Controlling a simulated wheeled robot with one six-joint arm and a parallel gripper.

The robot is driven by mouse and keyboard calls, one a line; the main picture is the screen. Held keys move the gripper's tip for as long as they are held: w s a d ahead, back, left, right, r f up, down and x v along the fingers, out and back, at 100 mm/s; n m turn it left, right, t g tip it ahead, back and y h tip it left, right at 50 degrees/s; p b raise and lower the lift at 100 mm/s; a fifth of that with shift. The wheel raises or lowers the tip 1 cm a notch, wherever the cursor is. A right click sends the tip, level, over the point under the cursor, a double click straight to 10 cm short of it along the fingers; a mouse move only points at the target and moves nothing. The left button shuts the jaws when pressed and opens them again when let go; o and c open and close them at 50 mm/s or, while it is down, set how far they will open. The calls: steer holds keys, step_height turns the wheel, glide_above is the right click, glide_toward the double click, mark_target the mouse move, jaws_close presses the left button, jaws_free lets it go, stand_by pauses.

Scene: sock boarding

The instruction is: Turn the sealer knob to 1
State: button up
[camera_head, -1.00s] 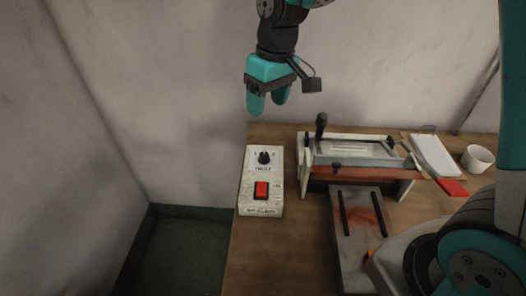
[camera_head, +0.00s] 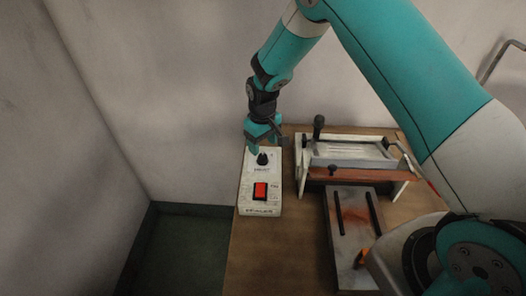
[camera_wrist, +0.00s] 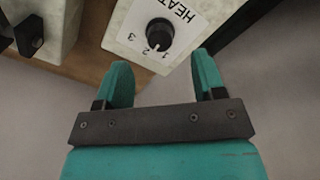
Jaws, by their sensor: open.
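The sealer control box (camera_head: 246,196) is a pale box on the left of the table, with a red rocker switch (camera_head: 260,191) on it. Its black knob (camera_head: 262,159) sits at the far end of the box. In the wrist view the knob (camera_wrist: 160,32) lies beside the printed numbers 1, 2 and 3 and the word HEAT. I cannot surely read which number its pointer faces. My gripper (camera_head: 262,145) is open and empty, its teal fingers (camera_wrist: 163,82) pointing at the knob end of the box. The knob is ahead of the fingertips, not between them.
A sealer frame with a dark upright handle (camera_head: 318,126) stands right of the box. A metal plate with two black bars (camera_head: 337,232) lies in front of it. Walls rise behind and left of the table. The table front beside the box is clear.

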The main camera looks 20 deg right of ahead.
mark_target(263, 156)
step_height(263, 156, down, 6)
steer(key=shift+r+p, duration=0.15)
steer(key=shift+p, duration=0.4)
steer(key=c, duration=0.9)
